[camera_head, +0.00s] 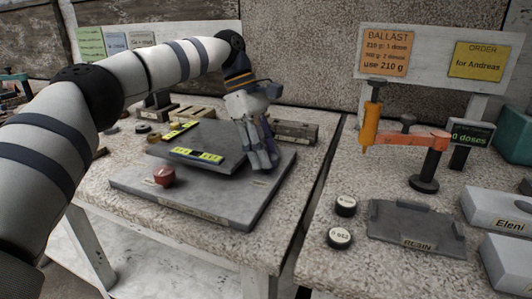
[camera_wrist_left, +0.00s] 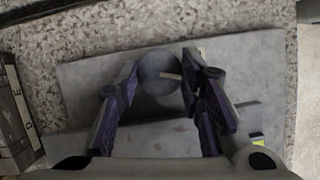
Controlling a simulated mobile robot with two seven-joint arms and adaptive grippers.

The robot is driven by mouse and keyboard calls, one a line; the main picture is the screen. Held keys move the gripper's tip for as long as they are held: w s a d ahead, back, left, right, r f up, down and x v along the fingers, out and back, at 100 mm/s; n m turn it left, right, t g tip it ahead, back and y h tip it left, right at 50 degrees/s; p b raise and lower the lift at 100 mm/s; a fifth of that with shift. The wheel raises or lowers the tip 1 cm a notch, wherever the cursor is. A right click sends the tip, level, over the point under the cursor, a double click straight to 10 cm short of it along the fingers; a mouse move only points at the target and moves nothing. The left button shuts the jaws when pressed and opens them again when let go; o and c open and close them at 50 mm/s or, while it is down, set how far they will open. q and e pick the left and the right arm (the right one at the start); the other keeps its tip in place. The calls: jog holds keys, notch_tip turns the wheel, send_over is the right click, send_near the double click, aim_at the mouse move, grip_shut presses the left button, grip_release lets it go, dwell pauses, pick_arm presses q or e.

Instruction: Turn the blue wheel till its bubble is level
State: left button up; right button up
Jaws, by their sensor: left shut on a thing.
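The blue wheel (camera_wrist_left: 158,70) looks grey-blue and round, with a pale mark on its right side, in the left wrist view. It stands between the fingers of my left gripper (camera_wrist_left: 158,85), which is shut on it. In the head view this gripper (camera_head: 262,160) reaches down at the right part of a grey tilting plate (camera_head: 228,140), and its fingers mostly hide the wheel. A yellow bubble vial (camera_head: 196,156) lies along the plate's front edge, and another yellow vial (camera_head: 180,130) lies at its back left. The bubbles are too small to read. My right gripper is out of view.
A red wheel (camera_head: 164,176) stands at the front left of the grey base slab (camera_head: 180,200). On the right table are an orange-armed stand (camera_head: 400,138), round weights (camera_head: 340,238), a dark tray (camera_head: 400,225) and pale blocks (camera_head: 495,208). A gap separates the tables.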

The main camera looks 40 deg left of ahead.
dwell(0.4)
pick_arm(q)
jog(key=o, duration=0.9)
jog(key=shift+r, duration=0.1)
jog(key=v, duration=0.7)
jog(key=shift+a+r, duration=0.1)
jog(key=shift+r, duration=0.05)
